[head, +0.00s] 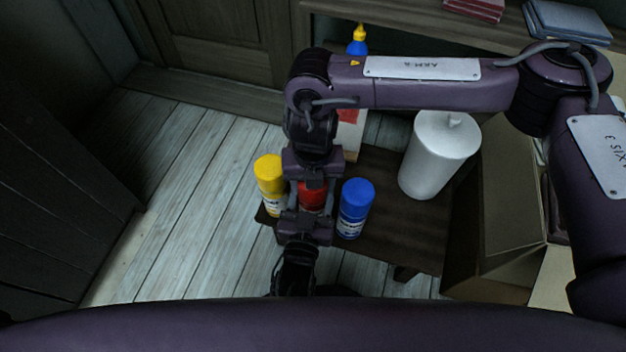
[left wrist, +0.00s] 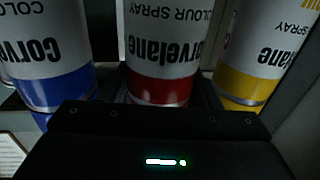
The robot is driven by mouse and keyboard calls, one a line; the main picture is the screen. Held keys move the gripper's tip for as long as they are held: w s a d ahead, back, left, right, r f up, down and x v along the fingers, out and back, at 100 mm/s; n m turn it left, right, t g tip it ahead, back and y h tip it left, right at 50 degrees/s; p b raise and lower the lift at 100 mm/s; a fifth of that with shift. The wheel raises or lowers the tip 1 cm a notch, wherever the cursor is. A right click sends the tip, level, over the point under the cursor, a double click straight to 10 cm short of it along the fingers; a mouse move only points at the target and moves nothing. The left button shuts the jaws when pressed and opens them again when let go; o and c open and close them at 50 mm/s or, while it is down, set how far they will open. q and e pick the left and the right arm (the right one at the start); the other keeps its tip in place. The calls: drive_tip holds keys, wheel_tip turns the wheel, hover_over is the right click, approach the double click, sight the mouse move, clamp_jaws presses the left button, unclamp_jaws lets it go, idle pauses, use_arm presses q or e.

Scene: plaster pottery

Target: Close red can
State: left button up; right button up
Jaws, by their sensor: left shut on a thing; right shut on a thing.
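The red can (left wrist: 160,45) stands in the middle of the left wrist view, which shows it upside down. In the head view mostly its red cap (head: 312,196) shows, between the arms. My left gripper (head: 306,215) comes from the near side and is shut on the can, its fingers on either side of the body. My right gripper (head: 312,186) comes down from above and is shut on the red cap. The grippers hide the join between cap and can, so I cannot tell how the cap sits.
A yellow can (head: 268,180) stands close on the left and a blue can (head: 354,205) close on the right, on a dark wooden table (head: 400,235). A white lidded canister (head: 438,155) stands behind to the right. A cardboard box (head: 497,215) is beside the table.

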drive_tip(key=shift+s+f, duration=0.1)
idle(0.3)
drive_tip(key=shift+r, duration=0.4)
drive_tip(key=shift+r, duration=0.1)
idle(0.7)
drive_tip(key=shift+d+f, duration=0.1)
drive_tip(key=shift+f, duration=0.75)
idle(0.6)
drive_tip(key=shift+r, duration=0.6)
drive_tip(key=shift+r, duration=0.25)
idle(0.3)
